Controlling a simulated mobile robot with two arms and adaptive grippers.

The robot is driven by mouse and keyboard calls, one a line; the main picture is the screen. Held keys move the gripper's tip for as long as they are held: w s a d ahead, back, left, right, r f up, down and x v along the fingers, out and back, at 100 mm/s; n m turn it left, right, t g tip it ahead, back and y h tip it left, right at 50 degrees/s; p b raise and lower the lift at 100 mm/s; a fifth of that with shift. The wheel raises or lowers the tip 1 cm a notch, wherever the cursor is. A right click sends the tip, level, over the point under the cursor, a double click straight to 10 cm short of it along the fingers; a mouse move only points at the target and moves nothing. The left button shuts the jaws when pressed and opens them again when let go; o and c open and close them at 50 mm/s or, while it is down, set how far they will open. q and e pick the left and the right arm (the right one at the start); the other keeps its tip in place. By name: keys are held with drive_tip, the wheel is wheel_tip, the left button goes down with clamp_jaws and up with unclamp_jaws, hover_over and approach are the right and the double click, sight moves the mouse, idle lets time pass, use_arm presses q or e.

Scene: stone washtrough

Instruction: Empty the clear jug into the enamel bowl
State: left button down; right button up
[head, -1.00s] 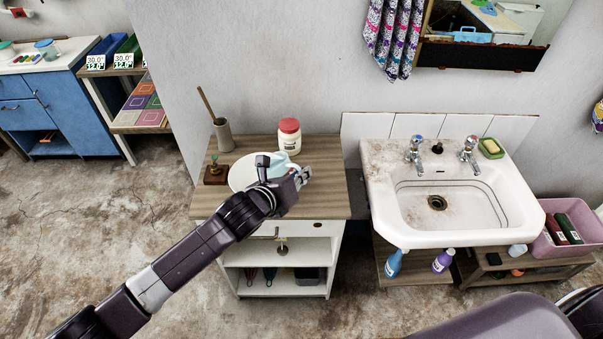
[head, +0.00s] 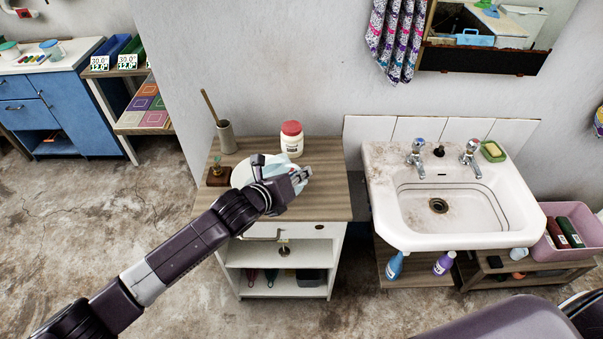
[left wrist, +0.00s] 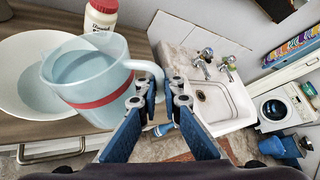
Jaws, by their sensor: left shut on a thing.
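The clear, bluish jug with a red band (left wrist: 100,88) is tilted to the left in the left wrist view, its mouth over the right side of the white enamel bowl (left wrist: 18,62). My left gripper (left wrist: 157,92) is shut on the jug's handle. In the head view my left gripper (head: 298,180) hides much of the jug (head: 274,168). The bowl (head: 240,174) stands on the wooden cabinet top, partly covered by my gripper. A pale bluish area shows inside the bowl; I cannot tell how much liquid is in either vessel. My right gripper is not in view.
A red-lidded jar (head: 291,140) stands behind the jug. The white sink (head: 455,225) is to the right. The cabinet top's right front (head: 325,205) is clear.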

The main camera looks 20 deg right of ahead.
use_arm(q)
drive_tip(key=shift+r, duration=0.15)
idle(0.4)
drive_tip(key=shift+w, duration=0.1)
drive_tip(key=shift+w+a+r+n+h, duration=0.25)
drive_tip(key=shift+n+h, duration=0.05)
drive_tip(key=shift+w+a+g, duration=0.1)
drive_tip(key=shift+g, duration=0.2)
idle(0.9)
drive_tip(key=shift+w+a+r+n, duration=0.25)
drive_tip(key=shift+n, duration=0.15)
drive_tip(key=shift+b, duration=0.3)
idle(0.7)
